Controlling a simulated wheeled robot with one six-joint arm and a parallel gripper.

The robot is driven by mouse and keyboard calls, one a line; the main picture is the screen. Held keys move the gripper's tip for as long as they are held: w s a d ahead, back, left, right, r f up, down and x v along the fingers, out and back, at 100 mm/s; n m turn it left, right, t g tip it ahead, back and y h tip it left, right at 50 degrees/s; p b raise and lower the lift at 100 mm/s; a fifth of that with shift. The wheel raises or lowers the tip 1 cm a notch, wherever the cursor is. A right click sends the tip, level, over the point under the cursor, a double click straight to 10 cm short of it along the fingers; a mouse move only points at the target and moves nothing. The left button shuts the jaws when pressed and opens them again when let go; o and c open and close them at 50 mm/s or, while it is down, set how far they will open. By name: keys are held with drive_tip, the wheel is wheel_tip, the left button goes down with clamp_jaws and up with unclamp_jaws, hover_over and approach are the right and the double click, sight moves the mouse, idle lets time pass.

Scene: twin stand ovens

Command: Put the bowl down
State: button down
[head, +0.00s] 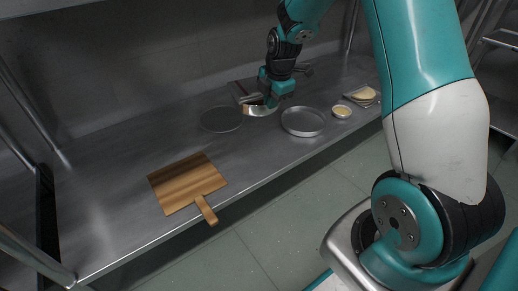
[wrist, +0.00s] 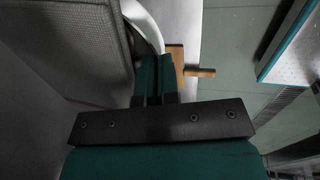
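The bowl (head: 260,111) is small and pale metallic, hanging at the end of my gripper (head: 266,101) in the head view, near the back of the steel counter. It looks tilted. In the wrist view, the bowl's whitish curved wall (wrist: 147,22) rises at the top, and the teal fingers of my gripper (wrist: 158,62) are close together at its rim. My gripper appears shut on this rim. The bowl's underside is hidden, so I cannot tell whether it touches the counter (head: 110,185).
A dark flat disc (head: 221,120) lies left of the bowl, and a round pan (head: 303,122) lies right of it. Farther right are a small yellow-filled bowl (head: 341,111) and a tray with dough (head: 365,94). A wooden board (head: 185,183) lies front left, its handle past the counter edge.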

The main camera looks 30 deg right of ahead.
drive_tip(key=s+b+x, duration=0.1)
drive_tip(key=b+x, duration=0.2)
drive_tip(key=x, duration=0.3)
drive_tip(key=s+b+x, duration=0.2)
drive_tip(key=b+x, duration=0.1)
drive_tip(key=x, duration=0.3)
drive_tip(key=s+d+f+b+x, duration=0.1)
drive_tip(key=b+x, duration=0.2)
drive_tip(key=x, duration=0.4)
drive_tip(key=shift+s+f, duration=0.1)
drive_tip(key=shift+s, duration=0.15)
drive_tip(key=c, duration=1.8)
unclamp_jaws()
drive_tip(key=o, duration=0.4)
drive_tip(key=shift+o, duration=0.2)
